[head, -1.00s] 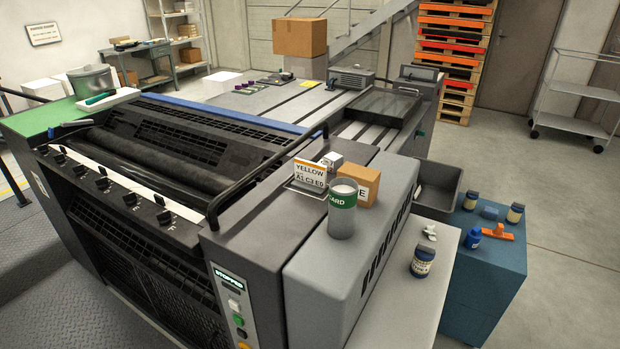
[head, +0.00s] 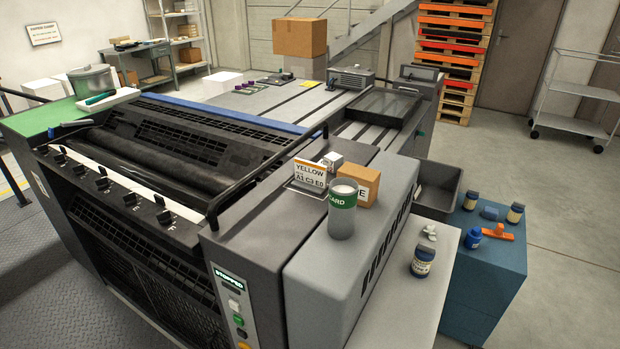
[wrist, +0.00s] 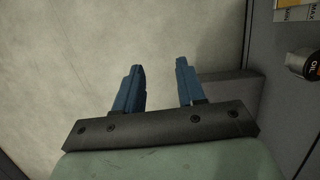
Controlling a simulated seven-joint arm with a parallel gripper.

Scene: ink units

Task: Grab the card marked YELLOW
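The card marked YELLOW (head: 309,172) stands upright on the dark top of the press, beside a small light box. It is white with an orange band along its top, and a line of smaller characters runs below the word. My gripper (wrist: 159,70) shows only in the wrist view. Its two blue fingers are apart with nothing between them, above bare floor. The card is not recognisable in the wrist view.
The grey can (head: 342,210) and an orange-brown box (head: 362,184) stand close to the card's right. A black rail (head: 265,178) runs to its left. A jar (head: 422,262) sits on the pale ledge. A blue cabinet (head: 488,285) holds small bottles. Open floor lies at right.

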